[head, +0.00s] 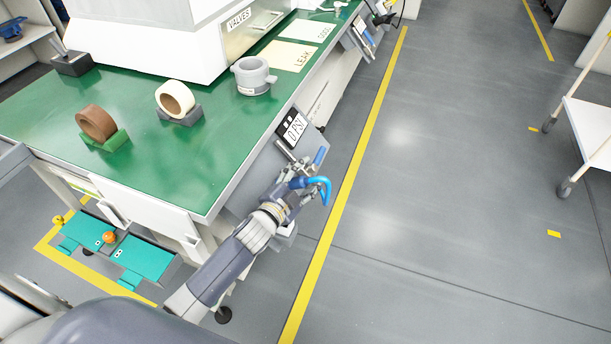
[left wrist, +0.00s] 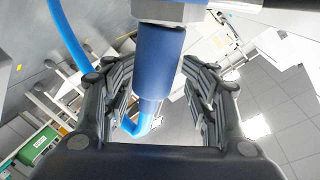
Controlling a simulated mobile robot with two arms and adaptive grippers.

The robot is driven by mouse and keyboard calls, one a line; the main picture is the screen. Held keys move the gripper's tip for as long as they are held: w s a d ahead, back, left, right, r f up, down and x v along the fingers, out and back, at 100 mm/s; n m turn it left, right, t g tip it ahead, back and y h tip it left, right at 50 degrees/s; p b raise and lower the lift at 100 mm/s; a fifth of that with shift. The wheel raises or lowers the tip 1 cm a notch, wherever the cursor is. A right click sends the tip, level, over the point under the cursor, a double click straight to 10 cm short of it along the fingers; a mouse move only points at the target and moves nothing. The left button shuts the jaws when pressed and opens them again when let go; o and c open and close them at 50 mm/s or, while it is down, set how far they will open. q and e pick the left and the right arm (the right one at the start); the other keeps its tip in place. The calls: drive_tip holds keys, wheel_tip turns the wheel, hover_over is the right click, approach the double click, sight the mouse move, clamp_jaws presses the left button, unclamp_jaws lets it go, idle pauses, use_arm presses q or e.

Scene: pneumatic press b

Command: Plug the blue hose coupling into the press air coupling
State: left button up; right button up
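The press air coupling cannot be clearly made out there. My right gripper is not in view.
The green bench top (head: 150,130) holds a brown tape roll (head: 96,122), a cream tape roll (head: 174,98) and a grey clamp-like part (head: 252,76). A labelled panel (head: 293,127) is on the bench side. The floor right of the yellow line (head: 352,172) is open, with a white cart (head: 592,125) beyond.

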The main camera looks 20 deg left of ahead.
use_arm(q)
drive_tip(key=shift+a+f, duration=0.1)
drive_tip(key=shift+s+a, duration=0.1)
drive_tip(key=shift+s, duration=0.45)
drive_tip(key=v, duration=1.1)
drive_tip(key=shift+r, duration=0.2)
